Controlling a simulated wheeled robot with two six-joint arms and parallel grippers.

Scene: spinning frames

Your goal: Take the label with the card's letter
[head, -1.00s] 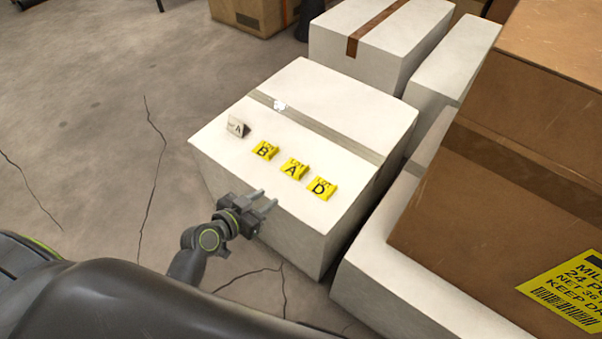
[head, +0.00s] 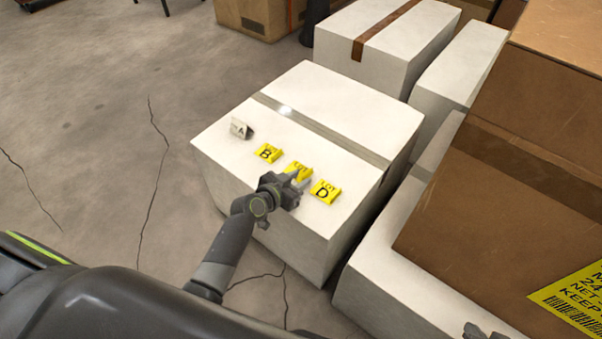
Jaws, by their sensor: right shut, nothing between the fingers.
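A small white folded card (head: 240,128) with the letter A stands at the left of the white box top. Three yellow labels lie in a row on the box: label B (head: 267,153), label A (head: 300,168) in the middle, and label D (head: 325,191). My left gripper (head: 298,179) is at the near edge of label A, with its two fingers apart and over it. It hides this label's letter and lower part; whether it touches the label I cannot tell. My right gripper (head: 482,332) barely shows at the bottom edge, shut and empty.
The labels lie on a white box (head: 350,115) with a grey tape strip. A tall brown carton (head: 480,190) with a yellow shipping label stands close on the right. More white boxes (head: 385,40) stand behind. Cracked floor lies open at the left.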

